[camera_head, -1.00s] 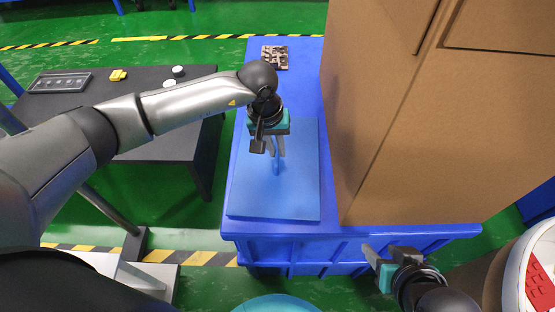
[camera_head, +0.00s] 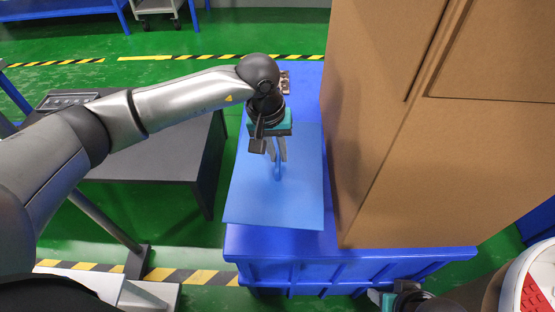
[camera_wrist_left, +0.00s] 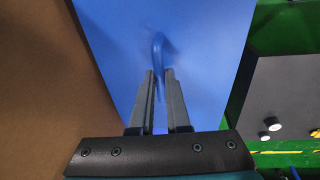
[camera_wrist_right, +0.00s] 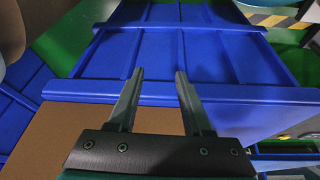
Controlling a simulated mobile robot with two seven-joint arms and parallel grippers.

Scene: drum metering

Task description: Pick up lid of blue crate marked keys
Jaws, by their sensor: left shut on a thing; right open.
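The lid is a flat light-blue panel (camera_head: 245,195) with a raised handle (camera_head: 278,172), over the left part of the blue crate (camera_head: 300,268). My left gripper (camera_head: 276,155) comes from above and is shut on the handle. In the left wrist view its fingertips (camera_wrist_left: 160,72) meet the handle (camera_wrist_left: 158,48) at the middle of the lid (camera_wrist_left: 205,35). The lid looks roughly level; the gap below it is hard to judge. No "keys" marking is legible. My right gripper (camera_wrist_right: 160,76) is open and empty beside the crate's ribbed wall (camera_wrist_right: 205,50); the head view mostly cuts it off.
A tall cardboard box (camera_head: 400,170) stands close at the right of the lid. A dark table (camera_head: 150,160) is at the left. A patterned piece (camera_head: 286,84) on the blue surface is partly hidden by my left arm. Green floor (camera_head: 200,240) lies between table and crate.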

